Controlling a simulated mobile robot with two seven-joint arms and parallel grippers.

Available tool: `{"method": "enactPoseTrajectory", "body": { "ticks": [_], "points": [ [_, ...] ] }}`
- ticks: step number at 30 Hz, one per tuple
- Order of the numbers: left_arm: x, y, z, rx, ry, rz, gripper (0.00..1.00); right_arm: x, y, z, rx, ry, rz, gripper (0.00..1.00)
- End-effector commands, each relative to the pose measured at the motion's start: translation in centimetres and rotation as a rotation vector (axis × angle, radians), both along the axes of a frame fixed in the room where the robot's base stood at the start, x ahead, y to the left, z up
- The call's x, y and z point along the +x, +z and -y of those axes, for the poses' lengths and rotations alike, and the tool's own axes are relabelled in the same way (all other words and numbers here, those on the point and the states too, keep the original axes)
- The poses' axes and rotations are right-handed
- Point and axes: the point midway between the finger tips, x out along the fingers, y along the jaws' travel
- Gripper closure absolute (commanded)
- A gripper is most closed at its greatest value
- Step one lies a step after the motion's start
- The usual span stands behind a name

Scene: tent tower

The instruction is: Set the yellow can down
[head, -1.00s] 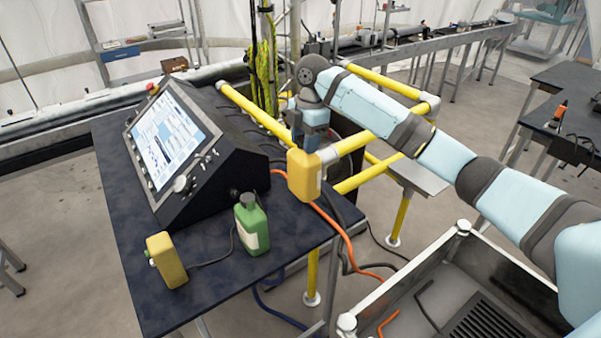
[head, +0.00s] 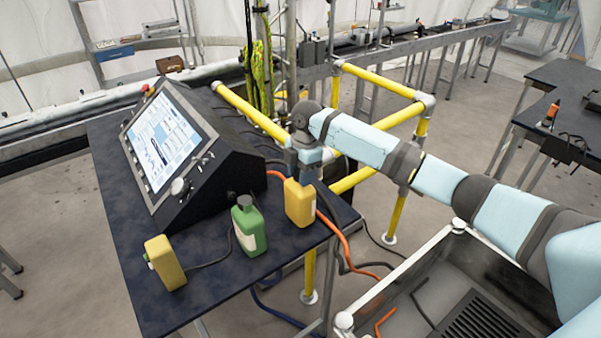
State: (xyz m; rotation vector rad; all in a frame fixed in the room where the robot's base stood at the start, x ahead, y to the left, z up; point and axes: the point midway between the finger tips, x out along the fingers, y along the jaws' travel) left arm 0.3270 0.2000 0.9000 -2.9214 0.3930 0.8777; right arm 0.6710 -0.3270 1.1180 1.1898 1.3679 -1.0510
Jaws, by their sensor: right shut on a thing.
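My right gripper (head: 305,176) is shut on a yellow can (head: 299,204), holding it upright from above. The can is over the near right part of the dark table (head: 221,283), just right of a green can (head: 249,230) with a dark cap and a pale label. I cannot tell whether its base touches the table top. A second yellow can (head: 166,264) stands on the table farther left. The gripper's fingers are partly hidden by the wrist and the can. My left gripper is not in view.
A black console with a screen (head: 165,140) fills the back of the table. Yellow rails (head: 378,80) stand behind my right arm. An orange cable (head: 340,236) runs by the table's right edge. A metal-rimmed bin (head: 397,276) is at lower right.

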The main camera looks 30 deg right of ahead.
Motion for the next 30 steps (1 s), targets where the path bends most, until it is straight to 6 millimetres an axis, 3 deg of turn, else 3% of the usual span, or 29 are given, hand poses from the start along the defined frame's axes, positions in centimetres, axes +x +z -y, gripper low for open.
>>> {"method": "enactPoseTrajectory", "body": {
  "ticks": [3, 4, 6, 7, 15, 19, 30],
  "points": [
    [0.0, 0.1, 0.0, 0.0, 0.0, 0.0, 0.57, 0.0, -0.2, 0.0, 0.0, 0.0, 0.001, 1.0],
    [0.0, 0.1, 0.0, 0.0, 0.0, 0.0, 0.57, 0.0, -0.3, 0.0, 0.0, 0.0, -0.001, 0.52],
    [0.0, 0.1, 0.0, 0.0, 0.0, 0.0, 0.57, 0.0, -0.3, 0.0, 0.0, 0.0, -0.001, 0.36],
    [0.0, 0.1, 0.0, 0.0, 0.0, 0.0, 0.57, 0.0, -0.3, 0.0, 0.0, 0.0, -0.001, 0.33],
    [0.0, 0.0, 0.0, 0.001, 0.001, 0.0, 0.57, 0.0, -0.2, 0.0, 0.0, 0.0, 0.0, 0.33],
    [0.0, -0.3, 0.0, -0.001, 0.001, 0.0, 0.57, 0.1, 0.8, 0.1, 0.0, 0.0, 0.003, 0.33],
    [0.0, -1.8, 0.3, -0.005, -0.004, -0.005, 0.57, 0.2, 8.2, 1.0, 0.0, 0.0, 0.003, 0.33]
  ]
}}
